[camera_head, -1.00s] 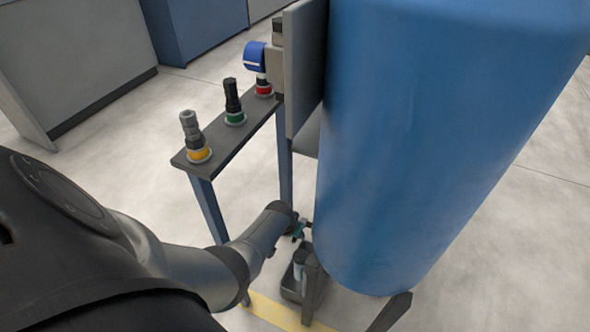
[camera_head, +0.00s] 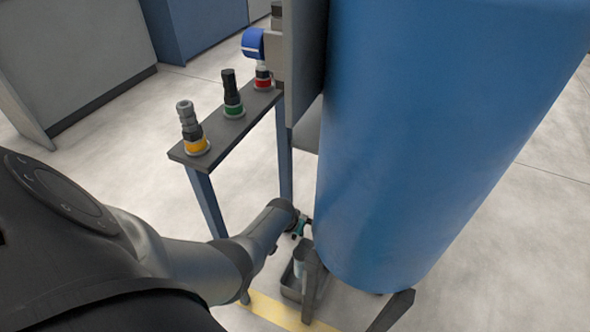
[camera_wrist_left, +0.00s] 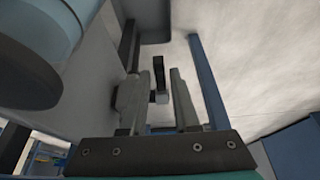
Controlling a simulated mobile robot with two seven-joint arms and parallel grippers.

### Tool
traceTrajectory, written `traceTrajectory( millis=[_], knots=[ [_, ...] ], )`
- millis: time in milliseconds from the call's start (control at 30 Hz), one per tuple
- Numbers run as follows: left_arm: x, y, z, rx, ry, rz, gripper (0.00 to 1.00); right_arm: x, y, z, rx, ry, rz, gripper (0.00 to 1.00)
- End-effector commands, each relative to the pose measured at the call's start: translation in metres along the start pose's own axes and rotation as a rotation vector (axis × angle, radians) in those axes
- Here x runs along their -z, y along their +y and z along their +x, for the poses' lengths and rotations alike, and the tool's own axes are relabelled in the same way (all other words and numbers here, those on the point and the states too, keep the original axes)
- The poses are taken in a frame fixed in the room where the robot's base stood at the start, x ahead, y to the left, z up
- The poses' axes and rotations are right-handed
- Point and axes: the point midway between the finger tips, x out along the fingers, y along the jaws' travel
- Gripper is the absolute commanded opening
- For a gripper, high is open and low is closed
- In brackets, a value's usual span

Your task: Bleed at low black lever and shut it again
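The low black lever (camera_wrist_left: 159,72) shows in the left wrist view as a short dark bar, upright in the picture, on a small grey part. It stands in the gap between the fingers of my left gripper (camera_wrist_left: 157,103). The fingers are apart, with a narrow gap visible on each side of the lever. In the head view my left arm reaches down to the foot of the blue tank (camera_head: 410,140). My left gripper (camera_head: 303,227) is small there and partly hidden by the wrist and tank. The lever cannot be made out in the head view. My right gripper is not in view.
A grey tray (camera_head: 291,291) with a pale cylinder stands on the floor under the tank, beside a tank leg (camera_head: 311,285). A narrow bench (camera_head: 222,135) holds yellow, green and red ringed fittings. A blue-handled part (camera_head: 253,43) sits behind. Open floor lies right.

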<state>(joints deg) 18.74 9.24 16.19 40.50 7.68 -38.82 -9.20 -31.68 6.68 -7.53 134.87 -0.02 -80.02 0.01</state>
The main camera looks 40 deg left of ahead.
Motion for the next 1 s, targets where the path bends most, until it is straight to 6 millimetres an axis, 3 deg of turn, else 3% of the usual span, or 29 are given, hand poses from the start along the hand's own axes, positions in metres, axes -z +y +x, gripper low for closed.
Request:
traceTrajectory(
  millis=[33, 233, 1000],
  knots=[
    [0.0, 0.0, 0.0, 0.0, 0.0, 0.0, 0.23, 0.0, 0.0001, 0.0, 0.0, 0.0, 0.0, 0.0],
    [-0.0001, 0.0, 0.0, 0.0, 0.0, 0.0, 0.0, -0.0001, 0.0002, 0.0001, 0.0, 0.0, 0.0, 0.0],
    [-0.0004, 0.0001, 0.0001, 0.0, -0.001, 0.0, 0.0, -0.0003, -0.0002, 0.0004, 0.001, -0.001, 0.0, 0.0]
  ],
)
